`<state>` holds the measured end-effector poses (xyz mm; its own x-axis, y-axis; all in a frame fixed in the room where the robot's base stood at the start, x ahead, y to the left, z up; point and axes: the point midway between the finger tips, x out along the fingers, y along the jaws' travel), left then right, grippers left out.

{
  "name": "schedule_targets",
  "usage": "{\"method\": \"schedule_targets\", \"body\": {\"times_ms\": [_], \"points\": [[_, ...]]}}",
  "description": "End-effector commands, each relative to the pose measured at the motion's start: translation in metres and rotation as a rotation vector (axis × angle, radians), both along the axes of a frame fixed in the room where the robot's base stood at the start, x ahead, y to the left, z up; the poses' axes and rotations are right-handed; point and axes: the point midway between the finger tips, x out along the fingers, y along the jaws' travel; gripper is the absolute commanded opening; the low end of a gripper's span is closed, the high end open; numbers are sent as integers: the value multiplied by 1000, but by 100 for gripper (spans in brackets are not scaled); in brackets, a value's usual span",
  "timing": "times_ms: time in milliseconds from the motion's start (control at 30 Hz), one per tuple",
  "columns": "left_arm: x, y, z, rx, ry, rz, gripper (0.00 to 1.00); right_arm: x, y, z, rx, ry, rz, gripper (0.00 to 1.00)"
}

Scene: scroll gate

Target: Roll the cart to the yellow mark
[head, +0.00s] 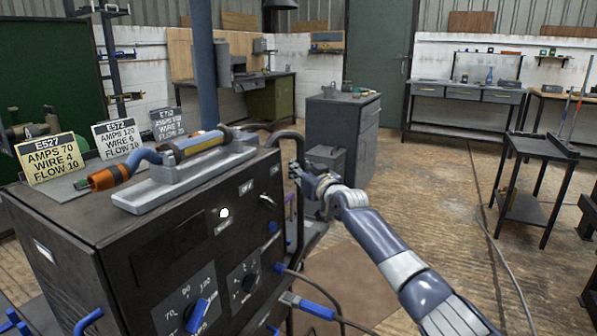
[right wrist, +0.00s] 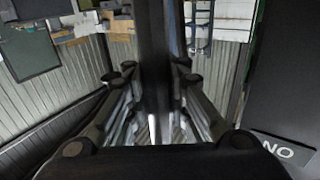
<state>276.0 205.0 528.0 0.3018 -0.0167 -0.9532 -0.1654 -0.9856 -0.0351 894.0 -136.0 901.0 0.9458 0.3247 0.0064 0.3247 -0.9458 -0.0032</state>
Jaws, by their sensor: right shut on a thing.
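The cart is a dark, box-shaped welding machine (head: 150,235) that fills the lower left of the head view. A black curved bar handle (head: 287,135) stands at its right end. My right gripper (head: 300,174) is shut on the upright part of this handle. In the right wrist view the dark bar (right wrist: 154,45) passes between the two fingers of the gripper (right wrist: 152,105). No yellow mark on the floor shows in either view. The cart's wheels are out of sight. My left gripper is not in view.
A welding torch (head: 190,147) lies in a grey holder on the cart, beside several number cards (head: 55,158). Cables (head: 498,240) run over the wooden floor. A grey cabinet (head: 345,125) stands behind the handle, and a dark trolley (head: 535,150) at right. Open floor (head: 430,185) lies between them.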

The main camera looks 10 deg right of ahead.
Motion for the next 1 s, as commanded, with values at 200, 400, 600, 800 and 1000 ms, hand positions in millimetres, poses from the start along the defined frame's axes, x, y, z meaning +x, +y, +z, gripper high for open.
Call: {"method": "schedule_targets", "body": {"times_ms": [200, 400, 600, 800, 1000], "points": [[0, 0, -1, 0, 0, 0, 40, -2, 10, -13, -2, 22, 15, 21], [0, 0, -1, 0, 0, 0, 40, -2, 8, -10, -3, 18, 12, 39], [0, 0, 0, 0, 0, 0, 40, -1, 5, -8, -3, 14, 7, 39], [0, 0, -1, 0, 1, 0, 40, -3, 4, -7, -4, 12, 8, 39], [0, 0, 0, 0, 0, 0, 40, -16, 2, -8, -1, 12, 14, 39]]}}
